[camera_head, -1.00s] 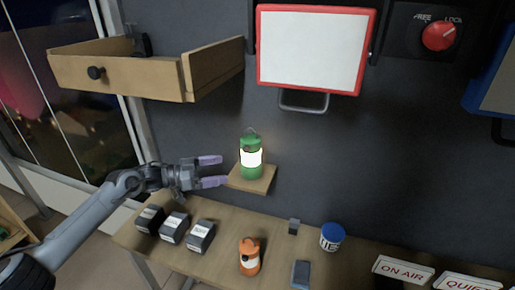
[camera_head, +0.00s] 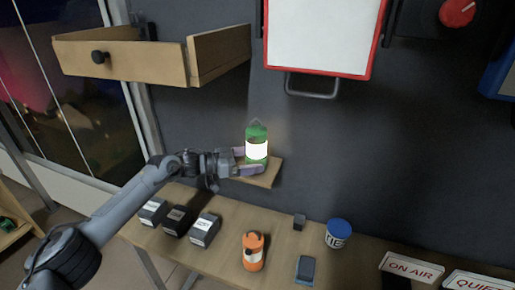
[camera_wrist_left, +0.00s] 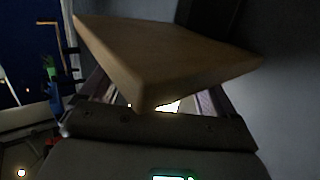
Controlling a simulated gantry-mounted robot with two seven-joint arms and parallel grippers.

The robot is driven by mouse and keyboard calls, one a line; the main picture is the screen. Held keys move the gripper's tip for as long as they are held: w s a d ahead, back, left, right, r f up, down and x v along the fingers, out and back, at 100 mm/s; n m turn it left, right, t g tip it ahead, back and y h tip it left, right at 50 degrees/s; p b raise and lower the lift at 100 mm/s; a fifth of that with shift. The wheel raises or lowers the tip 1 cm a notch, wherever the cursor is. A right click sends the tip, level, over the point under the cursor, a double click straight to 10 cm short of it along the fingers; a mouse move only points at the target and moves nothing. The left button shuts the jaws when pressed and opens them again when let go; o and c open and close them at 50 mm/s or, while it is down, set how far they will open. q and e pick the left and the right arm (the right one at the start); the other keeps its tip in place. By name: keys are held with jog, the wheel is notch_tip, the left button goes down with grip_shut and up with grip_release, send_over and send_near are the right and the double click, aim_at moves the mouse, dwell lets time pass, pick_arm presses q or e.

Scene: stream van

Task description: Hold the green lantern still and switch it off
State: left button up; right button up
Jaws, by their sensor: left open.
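The green lantern (camera_head: 257,135) stands upright on a small wooden wall shelf (camera_head: 268,176), and its white band glows. My left gripper (camera_head: 245,161) has come in from the left and is open at the lantern. One finger is behind its left side and the other is low in front, near the shelf top. I cannot tell whether either finger touches it. In the left wrist view, the wooden shelf (camera_wrist_left: 165,52) covers much of the picture, and a bright patch of the lantern (camera_wrist_left: 168,106) shows between the fingers. The lantern's switch cannot be made out. My right gripper is not in view.
An open wooden drawer (camera_head: 120,62) juts out at upper left. A red-framed whiteboard (camera_head: 322,38) hangs above right.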

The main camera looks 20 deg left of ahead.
pick_arm(q)
jog(key=shift+w+d, duration=0.25)
jog(key=shift+d, duration=0.15)
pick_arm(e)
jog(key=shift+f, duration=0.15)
pick_arm(q)
jog(key=c, duration=0.6)
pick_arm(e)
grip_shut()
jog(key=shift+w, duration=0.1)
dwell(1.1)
